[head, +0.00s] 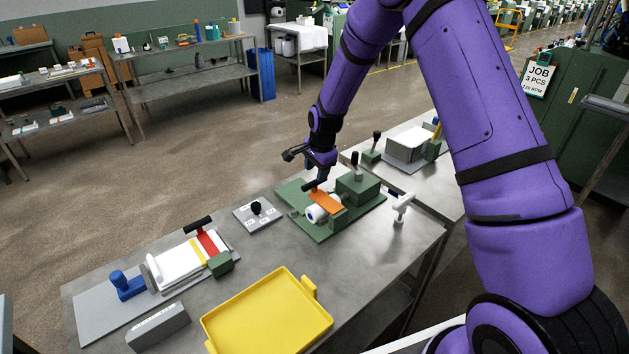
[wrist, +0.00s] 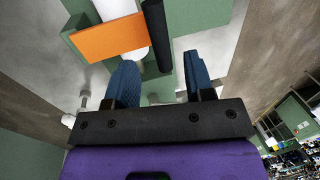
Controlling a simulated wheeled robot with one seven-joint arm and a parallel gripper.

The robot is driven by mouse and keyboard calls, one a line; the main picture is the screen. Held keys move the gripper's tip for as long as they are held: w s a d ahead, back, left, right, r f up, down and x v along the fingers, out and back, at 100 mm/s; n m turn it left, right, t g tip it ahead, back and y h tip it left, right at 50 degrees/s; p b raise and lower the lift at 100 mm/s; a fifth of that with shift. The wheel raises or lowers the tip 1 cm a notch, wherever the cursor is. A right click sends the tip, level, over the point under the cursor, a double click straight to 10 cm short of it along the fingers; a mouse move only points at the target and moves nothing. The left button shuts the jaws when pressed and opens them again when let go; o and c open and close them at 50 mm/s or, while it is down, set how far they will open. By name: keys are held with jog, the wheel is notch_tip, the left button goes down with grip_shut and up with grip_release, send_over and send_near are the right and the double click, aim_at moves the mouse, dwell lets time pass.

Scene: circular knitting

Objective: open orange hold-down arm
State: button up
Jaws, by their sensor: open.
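The orange hold-down arm (head: 327,202) lies across a white roll (head: 317,213) on a green fixture on the near bench. It has a black bar handle (head: 313,184) at one end. In the wrist view the orange arm (wrist: 105,39) is at upper left, with the black handle (wrist: 157,38) beside it. My gripper (head: 321,174) is right above the handle end. In the wrist view my gripper (wrist: 160,80) is open, its two blue fingers apart. The handle's lower end shows between the fingers' lines; I cannot tell whether it is at their depth. Nothing is held.
A green block with a black-knobbed lever (head: 357,188) stands right of the orange arm. A white T-shaped tool (head: 402,205) stands on the bench nearby. A grey plate with a black knob (head: 256,212), a red-armed fixture (head: 209,242) and a yellow tray (head: 268,315) are at left.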

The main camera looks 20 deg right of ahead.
aim_at(314, 181)
jog(key=shift+w+a+f, duration=0.1)
jog(key=shift+w+f, duration=0.15)
jog(key=shift+f, duration=0.95)
jog(key=shift+w+a+f, duration=0.1)
jog(key=shift+w+f, duration=0.1)
jog(key=shift+f, duration=0.95)
grip_shut()
